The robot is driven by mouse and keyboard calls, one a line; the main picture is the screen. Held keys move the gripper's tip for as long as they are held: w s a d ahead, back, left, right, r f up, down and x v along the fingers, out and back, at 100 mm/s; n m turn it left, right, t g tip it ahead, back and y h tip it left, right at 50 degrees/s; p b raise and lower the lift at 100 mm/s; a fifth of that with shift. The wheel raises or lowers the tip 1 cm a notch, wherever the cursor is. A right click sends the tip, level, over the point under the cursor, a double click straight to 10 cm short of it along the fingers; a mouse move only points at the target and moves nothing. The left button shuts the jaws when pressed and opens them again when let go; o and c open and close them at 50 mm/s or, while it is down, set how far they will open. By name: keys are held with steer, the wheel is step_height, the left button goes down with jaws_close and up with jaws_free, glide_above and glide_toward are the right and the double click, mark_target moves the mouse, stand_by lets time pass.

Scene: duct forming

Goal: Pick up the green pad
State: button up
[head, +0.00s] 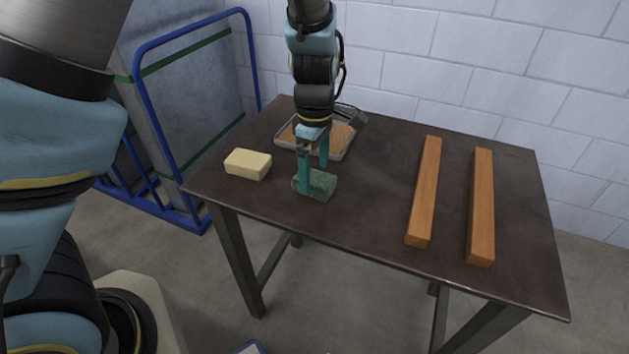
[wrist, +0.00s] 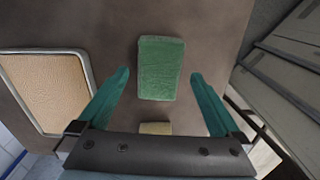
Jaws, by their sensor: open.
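The green pad (head: 318,187) lies on the dark table near its left part. In the wrist view the green pad (wrist: 160,68) sits ahead of and between the two teal fingers, with free space on both sides. My gripper (head: 312,176) is open and points down at the pad; in the head view one finger overlaps the pad's left side. The open gripper also shows in the wrist view (wrist: 158,88) with nothing between its fingertips except the pad beyond. I cannot tell the exact height of the fingertips above the table.
A cream block (head: 248,164) lies left of the pad. A shallow metal tray (head: 345,154) with a tan filling stands behind my gripper. Two long wooden bars (head: 425,190) (head: 481,205) lie at the right. The table (head: 375,190) is bare between pad and bars. A blue-framed cart stands left.

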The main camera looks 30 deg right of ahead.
mark_target(314, 177)
steer(key=shift+w+f, duration=0.1)
steer(key=shift+f, duration=1.4)
steer(key=shift+c, duration=0.2)
steer(key=c, duration=1.3)
steer(key=shift+o, duration=0.2)
step_height(314, 177, up, 10)
steer(key=shift+r+b, duration=0.1)
steer(key=shift+b, duration=0.2)
steer(key=o, duration=0.9)
steer(key=shift+c, duration=0.2)
steer(key=c, duration=0.7)
